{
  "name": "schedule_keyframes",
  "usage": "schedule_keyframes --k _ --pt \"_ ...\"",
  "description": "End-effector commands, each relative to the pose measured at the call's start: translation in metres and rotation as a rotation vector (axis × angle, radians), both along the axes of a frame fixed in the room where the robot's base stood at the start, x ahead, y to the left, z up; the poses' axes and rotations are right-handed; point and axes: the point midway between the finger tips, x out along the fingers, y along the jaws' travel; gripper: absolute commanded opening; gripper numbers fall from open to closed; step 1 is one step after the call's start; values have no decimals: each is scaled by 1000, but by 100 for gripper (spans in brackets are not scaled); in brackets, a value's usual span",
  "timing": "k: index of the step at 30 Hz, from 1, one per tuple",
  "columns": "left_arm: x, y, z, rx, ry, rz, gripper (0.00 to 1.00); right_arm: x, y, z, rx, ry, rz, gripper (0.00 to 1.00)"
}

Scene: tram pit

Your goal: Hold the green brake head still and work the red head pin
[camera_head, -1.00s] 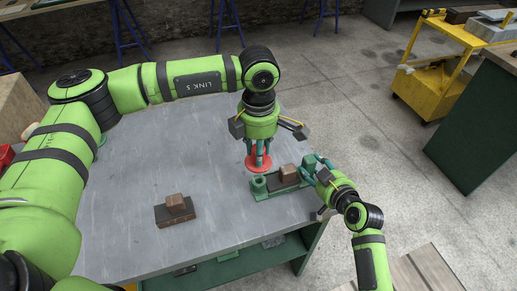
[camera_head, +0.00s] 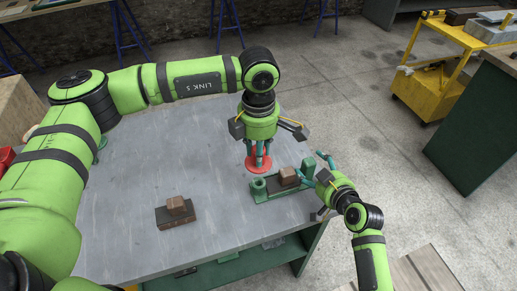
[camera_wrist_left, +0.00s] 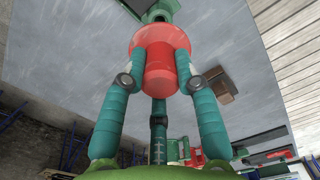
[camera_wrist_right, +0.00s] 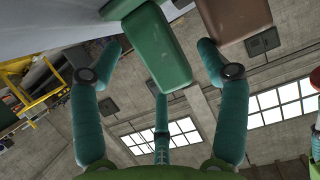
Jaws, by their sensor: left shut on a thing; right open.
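The green brake head (camera_head: 285,189) lies on the bench near its right edge, with a round socket (camera_head: 258,184) at its left end and an upright green block (camera_head: 308,168) at its right end. My left gripper (camera_head: 259,163) points down and is shut on the red head pin (camera_head: 251,162), beside the socket; the pin's wide red body fills the space between its fingers in the left wrist view (camera_wrist_left: 160,62). My right gripper (camera_head: 315,168) is open around the green end block, which shows between its spread fingers in the right wrist view (camera_wrist_right: 157,48).
A brown block (camera_head: 289,175) sits on the brake head. Another brown block on a dark base (camera_head: 176,213) stands on the grey bench top (camera_head: 130,235), front left. Most of the bench's left and middle is clear. A yellow trolley (camera_head: 430,90) stands at the back right.

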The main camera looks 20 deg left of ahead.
Motion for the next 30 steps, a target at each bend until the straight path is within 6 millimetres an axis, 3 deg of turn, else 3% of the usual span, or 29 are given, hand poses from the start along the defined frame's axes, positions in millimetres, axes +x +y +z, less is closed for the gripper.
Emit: schedule_keyframes --k 1,30 --pt "0 0 9 -1 -1 0 0 0 0 10 0 -1 0 75" --pt "0 0 80 -1 -1 0 0 0 0 87 -1 -3 0 75"
